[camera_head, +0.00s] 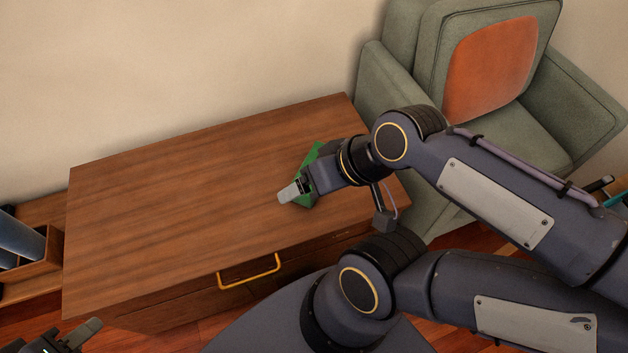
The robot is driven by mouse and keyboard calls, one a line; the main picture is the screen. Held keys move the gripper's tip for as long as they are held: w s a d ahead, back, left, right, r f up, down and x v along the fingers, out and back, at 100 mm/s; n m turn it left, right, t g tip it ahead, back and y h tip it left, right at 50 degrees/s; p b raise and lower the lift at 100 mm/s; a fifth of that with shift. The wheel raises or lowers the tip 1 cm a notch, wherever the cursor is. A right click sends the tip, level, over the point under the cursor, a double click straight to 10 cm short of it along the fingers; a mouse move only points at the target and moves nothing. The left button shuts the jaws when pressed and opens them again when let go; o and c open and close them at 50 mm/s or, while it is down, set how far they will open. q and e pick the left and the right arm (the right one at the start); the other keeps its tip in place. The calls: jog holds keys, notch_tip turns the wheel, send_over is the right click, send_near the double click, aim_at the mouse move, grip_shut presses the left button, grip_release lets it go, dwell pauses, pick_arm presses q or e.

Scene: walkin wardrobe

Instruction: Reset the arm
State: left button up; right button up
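My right arm comes in from the right edge and bends back over the wooden cabinet top (190,190). Its gripper (289,192) is over the right part of the top, with a pale fingertip pointing left. A green item (318,152) shows behind and below this gripper, partly covered by it. I cannot tell whether the fingers touch or hold it, or whether they are open. My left gripper (84,334) is at the bottom left corner, in front of the cabinet and partly cut off by the frame. Whether it is open or shut is unclear.
A grey-green armchair (590,100) with an orange cushion (490,68) stands behind my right arm. The cabinet has a yellow drawer handle (249,271). A wooden box (30,268) with rolled dark items is at the left. The left and middle of the cabinet top are bare.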

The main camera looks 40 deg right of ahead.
notch_tip(320, 180, up, 28)
jog(key=p, duration=2.7)
jog(key=shift+f, duration=0.25)
